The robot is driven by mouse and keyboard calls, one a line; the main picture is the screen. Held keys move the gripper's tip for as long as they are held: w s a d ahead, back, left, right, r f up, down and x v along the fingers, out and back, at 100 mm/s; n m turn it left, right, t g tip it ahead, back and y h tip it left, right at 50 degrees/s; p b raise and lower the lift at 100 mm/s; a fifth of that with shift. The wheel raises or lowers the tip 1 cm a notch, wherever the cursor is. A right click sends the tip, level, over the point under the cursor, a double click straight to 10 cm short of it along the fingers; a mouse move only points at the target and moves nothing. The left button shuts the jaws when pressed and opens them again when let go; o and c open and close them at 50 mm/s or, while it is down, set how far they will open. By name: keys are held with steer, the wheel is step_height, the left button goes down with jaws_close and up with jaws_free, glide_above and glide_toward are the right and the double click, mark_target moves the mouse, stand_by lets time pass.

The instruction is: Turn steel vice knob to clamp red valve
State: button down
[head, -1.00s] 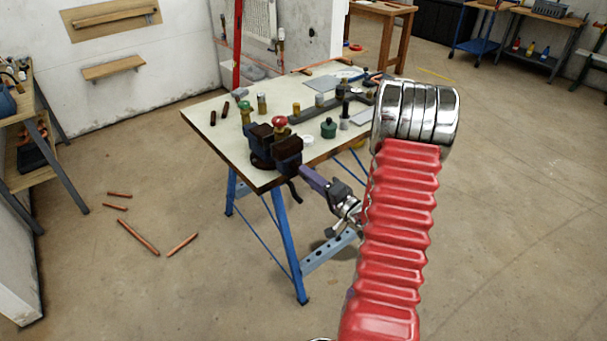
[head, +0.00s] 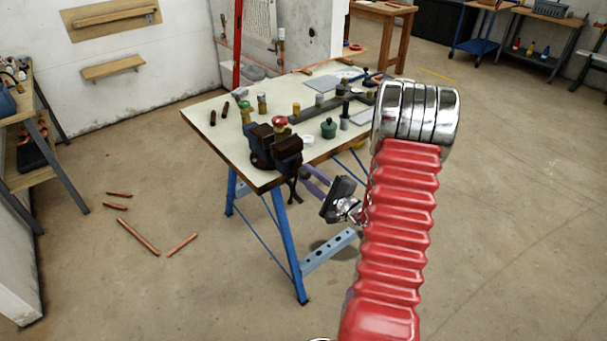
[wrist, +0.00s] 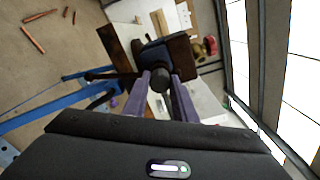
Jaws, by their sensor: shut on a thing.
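The dark blue and brown vice (head: 287,147) sits at the front corner of the workbench. The red valve (head: 279,121) shows upright at the vice's jaws; whether the jaws touch it I cannot tell. In the wrist view the red valve (wrist: 210,45) is beyond the vice (wrist: 165,52). My gripper (head: 305,175) reaches the front of the vice from the right, its purple fingers shut on the dark round vice knob (wrist: 160,78). The knob's dark bar sticks out left in the wrist view. The fingers partly hide the knob.
The workbench top (head: 225,125) holds several other valves and fittings, including a green one (head: 328,127) close to the vice. Copper pipes (head: 138,236) lie on the floor at left.

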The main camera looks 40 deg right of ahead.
steer(key=m, duration=0.4)
steer(key=shift+s+f+m, duration=0.15)
steer(key=shift+m, duration=0.25)
steer(key=m, duration=0.3)
steer(key=shift+m, duration=0.3)
steer(key=c, duration=1.9)
jaws_free()
steer(key=shift+m, duration=0.3)
steer(key=shift+o, duration=1.3)
steer(key=s, duration=0.7)
steer(key=shift+w+d, duration=0.1)
